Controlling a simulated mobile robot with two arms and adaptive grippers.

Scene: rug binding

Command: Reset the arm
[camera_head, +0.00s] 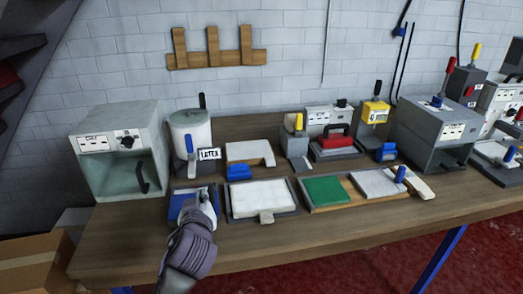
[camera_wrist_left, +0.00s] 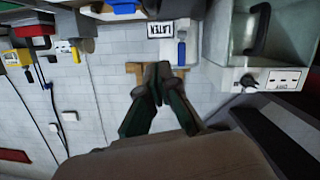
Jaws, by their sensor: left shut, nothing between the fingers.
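My left gripper (camera_head: 203,199) comes in from the lower left in the head view and is shut and empty. Its tips are in front of a small blue tray (camera_head: 177,203) at the front left of the bench; I cannot tell whether they touch it. In the left wrist view the two dark fingers of the same gripper (camera_wrist_left: 163,75) meet at their tips, with nothing between them. That view is upside down and faces the wall and the machines. My right gripper is in neither view.
The wooden bench (camera_head: 290,245) has a clear front strip. A grey open box (camera_head: 85,170), a white pot labelled LATEX (camera_head: 190,130), a white-lined tray (camera_head: 260,197) and a green panel (camera_head: 326,190) stand on it. Several machines crowd the right. A cardboard box (camera_head: 35,262) stands lower left.

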